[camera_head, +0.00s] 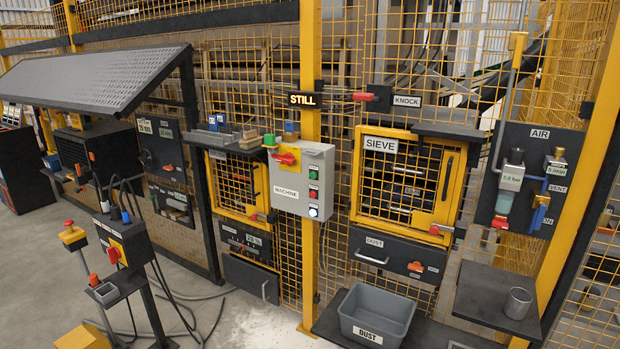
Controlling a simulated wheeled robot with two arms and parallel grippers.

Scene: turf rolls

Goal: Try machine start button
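A grey control box (301,180) labelled MACHINE is mounted on a yellow post near the middle of the view. Its right side carries a green button (313,175), a red button (313,193) below it and a bright white button or lamp (313,211) at the bottom. The small labels beside them are too small to read. A red rotary switch (286,158) on a yellow plate sits at the box's upper left. Above the box a lit sign (302,99) reads STILL. Neither of my grippers shows in this view.
A yellow-framed SIEVE door (403,185) stands right of the box, above a DUST drawer (400,253). A grey DUST bin (377,316) sits below. An AIR panel (530,180) and a shelf with a metal cup (517,303) are at right. A pedestal (120,265) stands at left.

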